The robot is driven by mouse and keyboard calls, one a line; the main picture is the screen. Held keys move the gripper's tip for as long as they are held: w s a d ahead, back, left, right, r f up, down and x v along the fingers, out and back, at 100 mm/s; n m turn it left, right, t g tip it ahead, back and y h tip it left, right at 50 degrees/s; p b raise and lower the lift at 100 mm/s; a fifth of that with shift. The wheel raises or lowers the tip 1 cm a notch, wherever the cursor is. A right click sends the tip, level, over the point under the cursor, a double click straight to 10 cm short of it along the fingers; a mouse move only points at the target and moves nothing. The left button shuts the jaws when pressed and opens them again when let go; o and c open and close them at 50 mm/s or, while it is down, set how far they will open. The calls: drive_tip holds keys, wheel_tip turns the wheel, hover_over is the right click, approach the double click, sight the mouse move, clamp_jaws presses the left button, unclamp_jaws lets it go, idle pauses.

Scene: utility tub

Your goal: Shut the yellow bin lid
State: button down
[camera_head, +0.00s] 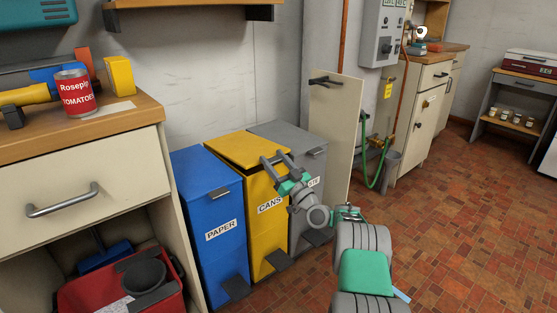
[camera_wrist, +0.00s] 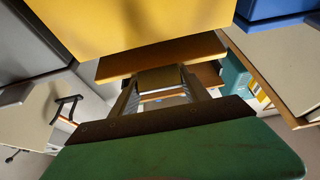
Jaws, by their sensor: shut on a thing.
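The yellow CANS bin (camera_head: 262,215) stands between a blue bin and a grey bin. Its yellow lid (camera_head: 240,147) looks slightly raised, with a dark gap under its front and left edge. My gripper (camera_head: 276,159) is at the front edge of the lid, towards its right side. In the wrist view the yellow bin (camera_wrist: 130,22) fills the top, and the lid's shaded edge (camera_wrist: 165,54) is just beyond my fingers. My gripper (camera_wrist: 160,82) is shut on what looks like the lid's handle. The fingers hide most of the handle.
The blue PAPER bin (camera_head: 210,190) on the left and the grey bin (camera_head: 290,137) on the right have their lids down. Pedals stick out at the bins' feet. A counter (camera_head: 80,130) stands at the left. Red-brown tiled floor (camera_head: 440,230) is open to the right.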

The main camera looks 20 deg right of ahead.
drive_tip(key=shift+a+r, duration=0.1)
drive_tip(key=c, duration=0.5)
unclamp_jaws()
drive_tip(key=v, duration=0.6)
drive_tip(key=shift+s+f, duration=0.1)
drive_tip(key=shift+f, duration=0.1)
drive_tip(key=shift+s+d+f, duration=0.2)
drive_tip(key=shift+s+d, duration=0.05)
drive_tip(key=shift+s, duration=0.45)
